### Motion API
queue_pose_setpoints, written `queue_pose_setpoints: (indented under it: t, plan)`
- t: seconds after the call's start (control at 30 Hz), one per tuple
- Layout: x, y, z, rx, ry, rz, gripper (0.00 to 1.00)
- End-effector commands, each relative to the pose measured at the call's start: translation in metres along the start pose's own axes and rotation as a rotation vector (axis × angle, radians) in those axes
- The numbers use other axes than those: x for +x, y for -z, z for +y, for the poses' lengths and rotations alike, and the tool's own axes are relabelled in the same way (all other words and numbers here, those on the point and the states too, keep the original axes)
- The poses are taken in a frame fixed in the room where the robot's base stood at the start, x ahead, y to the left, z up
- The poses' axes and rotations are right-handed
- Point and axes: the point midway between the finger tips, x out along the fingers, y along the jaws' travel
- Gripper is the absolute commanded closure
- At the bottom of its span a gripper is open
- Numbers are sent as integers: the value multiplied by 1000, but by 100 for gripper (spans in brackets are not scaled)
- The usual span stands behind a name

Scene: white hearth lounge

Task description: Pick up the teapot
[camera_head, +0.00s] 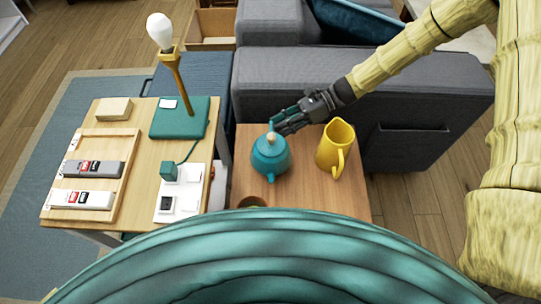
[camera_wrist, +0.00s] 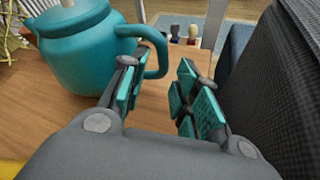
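The teal teapot (camera_head: 269,158) stands upright on a small wooden table (camera_head: 305,195), with a pale knob on its lid. My gripper (camera_head: 284,121) reaches in from the right and is at the teapot's far side. In the wrist view the teapot (camera_wrist: 85,50) is at upper left, with its loop handle (camera_wrist: 160,48) pointing right. There my gripper (camera_wrist: 157,78) is open, its two teal-padded fingers apart. The left finger overlaps the handle's inner side in the picture; I cannot tell whether they touch. Nothing is clamped.
A yellow pitcher (camera_head: 336,148) stands right of the teapot. A grey sofa (camera_head: 285,82) is close behind. On the left, a side table (camera_head: 57,218) holds a teal-based lamp (camera_head: 180,119), a wooden tray (camera_head: 111,134) and small boxes. A dark round thing (camera_head: 251,202) is partly hidden in front.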

Motion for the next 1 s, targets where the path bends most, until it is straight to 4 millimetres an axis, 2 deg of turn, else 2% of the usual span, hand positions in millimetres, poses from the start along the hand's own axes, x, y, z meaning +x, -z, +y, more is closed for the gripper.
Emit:
queue_pose_setpoints:
  t: [0.17, 0.43, 0.6, 1.0]
  plan:
    - [14, 1, 0, 1, 0, 1, 69]
    - [16, 0, 0, 1, 0, 1, 69]
    - [16, 0, 0, 1, 0, 1, 100]
    - [15, -2, 0, 1, -1, -2, 100]
